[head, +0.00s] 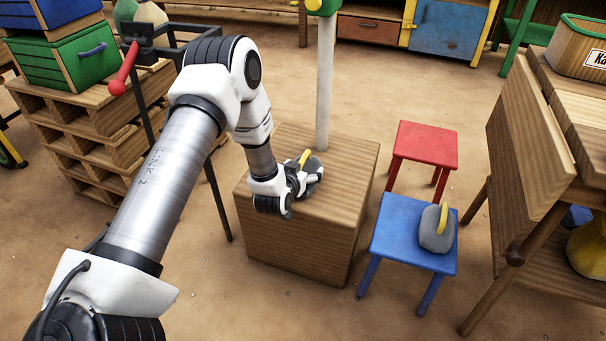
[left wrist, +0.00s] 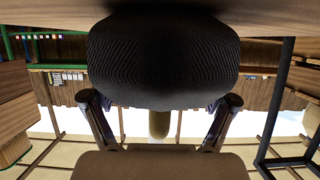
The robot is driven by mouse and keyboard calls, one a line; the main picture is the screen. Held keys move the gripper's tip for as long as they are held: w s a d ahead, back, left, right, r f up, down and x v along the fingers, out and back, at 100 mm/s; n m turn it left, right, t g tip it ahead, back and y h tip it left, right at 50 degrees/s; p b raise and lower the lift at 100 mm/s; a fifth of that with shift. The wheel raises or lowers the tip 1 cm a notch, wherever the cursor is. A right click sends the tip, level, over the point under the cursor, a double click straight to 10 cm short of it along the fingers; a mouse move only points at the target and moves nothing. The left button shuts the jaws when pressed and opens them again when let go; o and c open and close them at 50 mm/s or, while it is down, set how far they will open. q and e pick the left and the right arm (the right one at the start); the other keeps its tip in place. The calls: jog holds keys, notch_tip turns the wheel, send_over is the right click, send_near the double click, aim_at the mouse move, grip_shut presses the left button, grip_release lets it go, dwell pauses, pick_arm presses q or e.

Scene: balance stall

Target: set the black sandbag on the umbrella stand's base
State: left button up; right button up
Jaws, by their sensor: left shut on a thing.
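The umbrella stand's base (head: 340,190) is a large wooden block with a white pole (head: 324,85) rising from its top. My left gripper (head: 303,174) is low over the top of the base, in front of the pole. It is shut on the yellow handle (head: 304,157) of the black sandbag. The sandbag's dark ribbed body (left wrist: 162,58) fills the upper middle of the left wrist view, close against a wooden surface; I cannot tell whether it touches. In the head view the gripper hides most of the bag. My right gripper is not in view.
A grey sandbag (head: 436,232) with a yellow handle sits on a blue stool (head: 395,225) right of the base. A red stool (head: 425,145) stands behind it. A wooden table is at right. Pallets (head: 100,125) with crates stand at left.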

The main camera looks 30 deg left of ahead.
pick_arm(q)
jog(key=shift+r, duration=0.15)
jog(key=o, duration=1.6)
jog(key=shift+s+d+r, duration=0.1)
jog(key=shift+s, duration=0.1)
jog(key=p+v, duration=0.4)
jog(key=v, duration=0.7)
jog(key=s+d+f+m+g+h, duration=0.1)
jog(key=s+d+f+g+h, duration=0.2)
jog(key=s+d+f+g, duration=0.7)
jog(key=s+f, duration=0.1)
jog(key=s, duration=0.4)
jog(key=s+f+g, duration=0.1)
jog(key=s+f, duration=0.1)
jog(key=s, duration=0.4)
jog(key=s+d+f+m+g, duration=0.1)
jog(key=s+f+g, duration=0.1)
jog(key=s, duration=0.4)
jog(key=shift+s+d+f, duration=0.1)
jog(key=shift+d+f, duration=0.05)
jog(key=shift+d, duration=0.15)
